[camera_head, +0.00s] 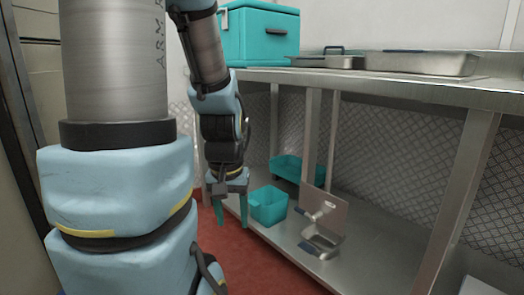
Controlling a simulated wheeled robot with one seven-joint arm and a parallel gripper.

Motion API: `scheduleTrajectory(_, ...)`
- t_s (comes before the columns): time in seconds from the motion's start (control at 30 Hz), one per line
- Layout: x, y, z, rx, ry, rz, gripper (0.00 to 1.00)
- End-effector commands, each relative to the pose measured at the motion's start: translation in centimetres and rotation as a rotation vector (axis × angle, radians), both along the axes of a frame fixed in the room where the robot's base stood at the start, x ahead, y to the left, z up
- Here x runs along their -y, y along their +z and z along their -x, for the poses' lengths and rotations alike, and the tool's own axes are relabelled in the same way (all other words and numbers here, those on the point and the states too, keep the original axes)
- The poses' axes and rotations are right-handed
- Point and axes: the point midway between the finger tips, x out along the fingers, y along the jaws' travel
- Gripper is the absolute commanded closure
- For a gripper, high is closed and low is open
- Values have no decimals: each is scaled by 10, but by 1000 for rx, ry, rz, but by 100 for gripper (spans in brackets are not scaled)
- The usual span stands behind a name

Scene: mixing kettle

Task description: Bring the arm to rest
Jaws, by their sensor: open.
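My arm fills the left of the head view, with light blue padded covers and bare metal links. My gripper (232,208) hangs at the arm's lower end with its teal fingers pointing down. The fingers are apart and nothing shows between them. It hangs over the red floor at the left end of the steel table, left of a small teal bin on the lower shelf. A large arm link in the foreground hides the area behind it.
The steel table (430,92) carries a teal box (262,35) and metal trays (420,63). Its lower shelf (375,262) holds a teal bin (268,206), a teal tray (287,168) and a metal device with an upright plate (328,210). Red floor (250,270) is open in front.

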Motion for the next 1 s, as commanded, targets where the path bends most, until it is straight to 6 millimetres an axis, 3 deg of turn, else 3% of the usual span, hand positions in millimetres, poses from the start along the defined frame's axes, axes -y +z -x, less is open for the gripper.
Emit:
scheduleTrajectory(0.03,0,20,0,0,1,0,46)
scheduleTrajectory(0.27,0,78,-1,0,2,0,46)
scheduleTrajectory(1.0,0,307,-1,0,3,1,46)
